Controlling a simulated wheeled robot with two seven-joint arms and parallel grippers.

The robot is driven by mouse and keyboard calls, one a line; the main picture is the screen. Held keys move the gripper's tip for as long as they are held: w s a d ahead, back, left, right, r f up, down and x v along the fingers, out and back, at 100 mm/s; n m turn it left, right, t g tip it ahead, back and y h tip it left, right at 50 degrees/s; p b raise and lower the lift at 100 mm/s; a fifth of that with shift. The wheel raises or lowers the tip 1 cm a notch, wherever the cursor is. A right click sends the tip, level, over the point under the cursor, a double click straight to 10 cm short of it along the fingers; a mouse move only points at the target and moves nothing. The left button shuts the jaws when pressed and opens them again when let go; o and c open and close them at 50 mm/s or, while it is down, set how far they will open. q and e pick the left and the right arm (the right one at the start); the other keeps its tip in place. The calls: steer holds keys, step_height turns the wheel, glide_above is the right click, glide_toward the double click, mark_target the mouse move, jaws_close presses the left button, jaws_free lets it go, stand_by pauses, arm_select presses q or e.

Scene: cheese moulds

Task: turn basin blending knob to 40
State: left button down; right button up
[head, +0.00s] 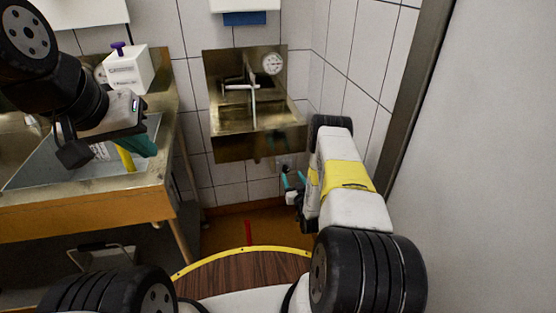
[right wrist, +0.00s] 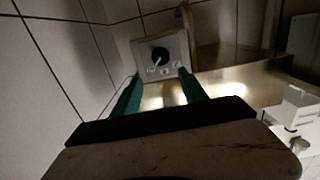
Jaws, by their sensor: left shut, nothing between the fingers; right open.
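The black blending knob (right wrist: 159,56) sits on a pale square plate (right wrist: 143,72) in the right wrist view, with a light pointer mark low on its face. The scale is too small to read. My right gripper (right wrist: 160,79) is open; its teal fingers stand apart, one on each side of the view below the knob, not closed on it. In the head view the steel wall basin (head: 225,100) is at the centre, and my right gripper (head: 291,181) is below its right side. My left gripper (head: 134,148) is shut and empty over the sink at left.
A steel sink (head: 60,170) with a wooden front fills the left. A white box with a purple knob (head: 128,70) stands behind it. A round white dial (head: 272,63) is on the basin's back panel. A pale wall or door (head: 480,150) closes off the right side.

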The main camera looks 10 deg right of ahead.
mark_target(287, 170)
steer(key=w, duration=0.2)
steer(key=w+f, duration=0.1)
steer(key=w, duration=0.1)
steer(key=w+f, duration=0.1)
steer(key=shift+w+a, duration=0.4)
jaws_close()
